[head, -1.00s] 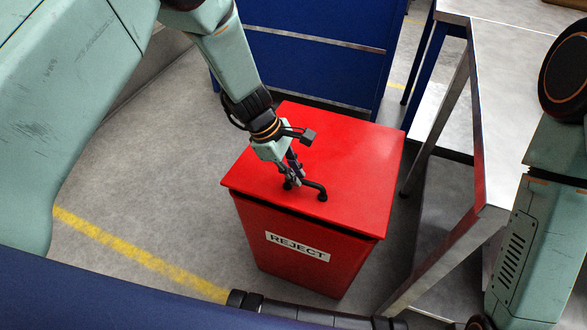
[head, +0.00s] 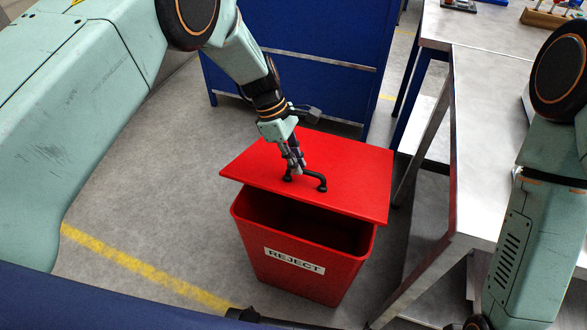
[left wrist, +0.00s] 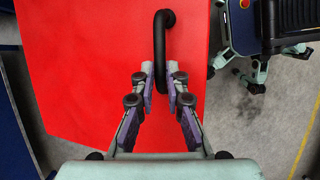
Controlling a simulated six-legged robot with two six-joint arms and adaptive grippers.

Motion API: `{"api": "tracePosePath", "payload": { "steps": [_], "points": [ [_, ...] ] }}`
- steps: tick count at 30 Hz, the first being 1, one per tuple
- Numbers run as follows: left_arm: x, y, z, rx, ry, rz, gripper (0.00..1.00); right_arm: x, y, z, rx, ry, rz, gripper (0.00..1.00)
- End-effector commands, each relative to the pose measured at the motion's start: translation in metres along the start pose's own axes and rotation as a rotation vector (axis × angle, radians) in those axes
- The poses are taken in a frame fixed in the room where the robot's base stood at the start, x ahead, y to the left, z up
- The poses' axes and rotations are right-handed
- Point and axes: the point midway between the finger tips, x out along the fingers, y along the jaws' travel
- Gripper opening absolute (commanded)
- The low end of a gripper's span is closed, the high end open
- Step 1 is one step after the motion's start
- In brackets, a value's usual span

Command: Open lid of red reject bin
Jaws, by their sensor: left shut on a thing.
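The red reject bin (head: 300,262) stands on the floor with a white REJECT label on its front. Its red lid (head: 350,170) is raised at the front edge, with a dark gap over the front of the bin; the back of the lid is still low. My left gripper (head: 297,172) is shut on the black lid handle (head: 318,180) at its left part. In the left wrist view the two fingers (left wrist: 161,90) close around the handle (left wrist: 160,45) over the red lid (left wrist: 85,80). My right gripper is not clearly in view; only the right arm shows.
A blue cabinet (head: 290,60) stands behind the bin. A metal-topped table (head: 485,130) with legs is close on the right, with small items at its far end. Grey floor with a yellow line (head: 140,265) is free on the left.

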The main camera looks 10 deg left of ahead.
Motion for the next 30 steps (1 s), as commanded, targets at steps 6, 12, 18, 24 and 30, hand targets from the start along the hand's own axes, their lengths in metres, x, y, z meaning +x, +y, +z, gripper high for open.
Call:
{"api": "tracePosePath", "payload": {
  "steps": [6, 12, 18, 24, 30],
  "points": [
    [-0.031, 0.024, 0.012, 0.005, 0.003, 0.019, 0.00, -0.005, 0.000, 0.000, 0.000, 0.000, 0.000, 0.40],
    [-0.051, 0.041, 0.020, 0.004, 0.003, 0.021, 0.00, -0.005, 0.000, 0.000, 0.000, 0.000, 0.000, 0.40],
    [-0.062, 0.052, 0.026, 0.003, 0.002, 0.019, 0.00, -0.003, 0.000, 0.000, 0.000, 0.000, 0.000, 0.40],
    [-0.069, 0.058, 0.029, 0.003, 0.001, 0.017, 0.00, -0.002, 0.000, 0.000, 0.000, 0.000, 0.000, 0.40],
    [-0.070, 0.060, 0.029, 0.003, 0.001, 0.015, 0.00, -0.002, 0.000, 0.000, 0.000, 0.000, 0.000, 0.40]
  ]
}}
